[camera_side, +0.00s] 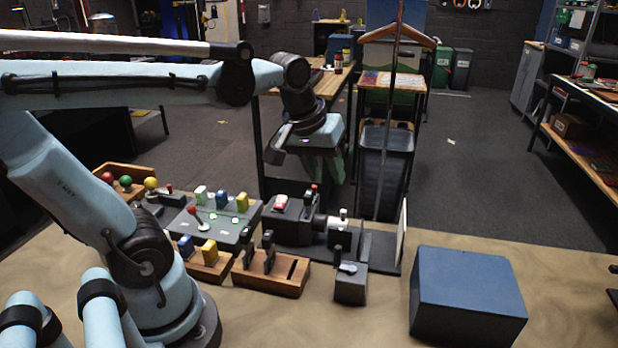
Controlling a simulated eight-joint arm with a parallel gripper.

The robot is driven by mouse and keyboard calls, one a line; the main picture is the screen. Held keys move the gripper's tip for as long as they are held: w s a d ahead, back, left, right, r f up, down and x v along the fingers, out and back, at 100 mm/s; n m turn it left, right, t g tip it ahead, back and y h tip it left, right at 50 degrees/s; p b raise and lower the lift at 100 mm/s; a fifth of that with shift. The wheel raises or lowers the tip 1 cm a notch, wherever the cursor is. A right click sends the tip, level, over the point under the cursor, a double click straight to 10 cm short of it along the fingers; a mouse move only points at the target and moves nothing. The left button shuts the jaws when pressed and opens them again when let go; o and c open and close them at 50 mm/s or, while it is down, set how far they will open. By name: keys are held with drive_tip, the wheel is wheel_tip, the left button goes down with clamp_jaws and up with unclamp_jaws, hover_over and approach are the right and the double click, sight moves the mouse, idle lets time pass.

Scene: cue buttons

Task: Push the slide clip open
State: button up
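My gripper (328,179) hangs fingers-down above the back of the black device (292,231) in the middle of the table. It is apart from the parts below and holds nothing that I can see. Its greenish fingers are small and overlap, so I cannot tell whether they are open or shut. The black device carries a red-and-white piece (281,202) and a small upright red-topped lever (314,190). A cylindrical part (320,224) lies at its right. I cannot tell for certain which part is the slide clip.
A grey panel (228,237) with a red-knobbed lever and coloured blocks stands left. Wooden holders with black pieces (270,282) and with coloured blocks (210,262) are in front. A small switch box (350,286) and a large blue box (466,295) stand right. Colored balls (125,181) sit far left.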

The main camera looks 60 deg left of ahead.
sight(315, 186)
drive_tip(key=w+a+r+n+g, duration=0.2)
drive_tip(key=a+n, duration=0.3)
drive_tip(key=n, duration=0.1)
drive_tip(key=w+a+r+n+g, duration=0.2)
drive_tip(key=a+n, duration=0.2)
drive_tip(key=n, duration=0.1)
drive_tip(key=shift+h, duration=0.3)
drive_tip(key=shift+s+a+f, duration=0.1)
drive_tip(key=shift+s+f, duration=0.05)
drive_tip(key=shift+f, duration=3)
drive_tip(key=shift+s+f, duration=0.1)
drive_tip(key=shift+f, duration=3)
clamp_jaws()
